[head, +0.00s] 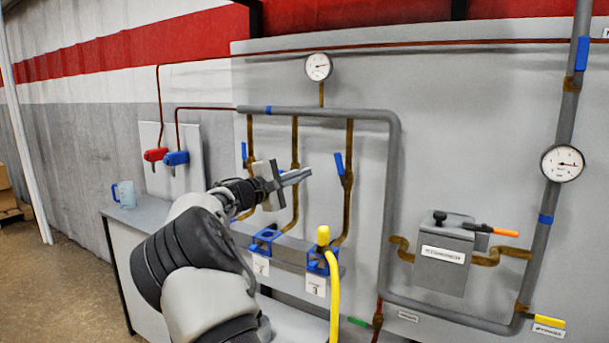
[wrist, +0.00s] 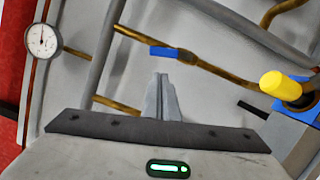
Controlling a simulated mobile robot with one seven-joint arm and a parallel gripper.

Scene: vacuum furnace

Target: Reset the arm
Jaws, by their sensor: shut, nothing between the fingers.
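My gripper (head: 296,176) is shut and empty in the head view. Its fingers point right, in front of the grey wall panel (head: 440,110), between the middle brass pipe and the right brass pipe with a blue lever (head: 340,164). My arm reaches up from the bottom of the picture. In the wrist view the closed fingers (wrist: 161,80) stand near the middle, with the blue lever (wrist: 167,52) on its brass pipe just beyond them. I cannot tell the exact gap between fingers and pipes.
A yellow-capped hose (head: 333,290) rises at the blue holder (head: 318,262) below my gripper. A gauge (head: 318,67) sits above. A grey box (head: 443,256) with an orange-handled lever (head: 503,232) is at right. A blue mug (head: 125,194) stands on the bench (head: 150,213) at left.

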